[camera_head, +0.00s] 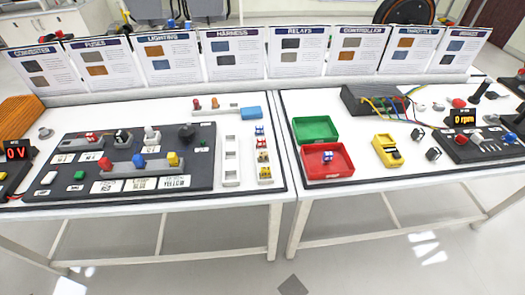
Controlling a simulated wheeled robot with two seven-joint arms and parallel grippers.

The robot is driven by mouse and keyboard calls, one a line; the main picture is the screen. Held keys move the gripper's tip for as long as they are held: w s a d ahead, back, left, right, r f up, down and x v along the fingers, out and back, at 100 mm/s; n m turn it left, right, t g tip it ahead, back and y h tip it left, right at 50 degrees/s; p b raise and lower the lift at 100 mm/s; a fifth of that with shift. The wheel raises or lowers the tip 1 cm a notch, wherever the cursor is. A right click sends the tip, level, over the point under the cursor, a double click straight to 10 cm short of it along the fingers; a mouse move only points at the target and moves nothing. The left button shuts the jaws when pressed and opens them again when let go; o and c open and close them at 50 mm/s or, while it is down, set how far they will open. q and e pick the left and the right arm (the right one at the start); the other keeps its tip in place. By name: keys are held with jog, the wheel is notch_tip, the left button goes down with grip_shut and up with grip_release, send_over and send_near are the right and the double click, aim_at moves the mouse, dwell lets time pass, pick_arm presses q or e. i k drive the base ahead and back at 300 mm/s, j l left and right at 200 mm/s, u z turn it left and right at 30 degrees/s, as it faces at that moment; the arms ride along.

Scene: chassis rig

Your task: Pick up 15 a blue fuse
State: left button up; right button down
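A small blue fuse (259,130) stands at the far end of a narrow white rack (262,181) on the left table. A small red-and-blue piece (328,157) lies in the red tray (331,175) on the right table. Neither of my grippers is in view.
A black panel (60,180) with a red, a blue and a yellow knob-like piece lies left of the rack. A white slotted holder (231,181) stands beside it. A gap separates the tables.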

aim_at(259, 130)
jog(key=i+j+z, duration=0.1)
jog(key=j+z, duration=0.15)
jog(key=z, duration=0.25)
jog(key=j+z, duration=0.25)
jog(key=z, duration=0.2)
jog(key=j+z, duration=0.25)
jog(key=z, duration=0.25)
